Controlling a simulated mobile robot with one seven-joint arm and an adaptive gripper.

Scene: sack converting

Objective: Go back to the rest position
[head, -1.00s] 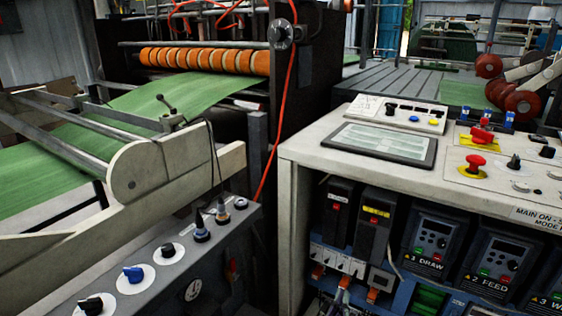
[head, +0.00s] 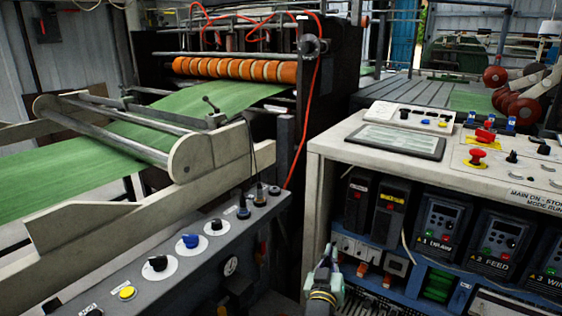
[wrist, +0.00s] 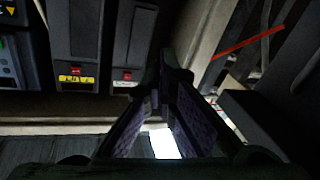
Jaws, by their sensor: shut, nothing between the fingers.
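My gripper (head: 327,258) shows at the bottom middle of the head view, in front of the open lower bay of the white control console (head: 325,143). In the wrist view its two dark fingers (wrist: 166,72) come together at their tips, shut with nothing between them. The wrist view is dark and shows the drive modules (wrist: 75,60) with yellow and red labels beyond the fingers. My gripper appears apart from the modules, though the exact gap cannot be told.
A grey panel with knobs (head: 190,241) stands left of my gripper. Green sheet (head: 60,178) runs over rollers behind it. An orange cable (head: 308,110) hangs between machine and console. The console top carries a red emergency button (head: 477,156) and a screen (head: 396,141).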

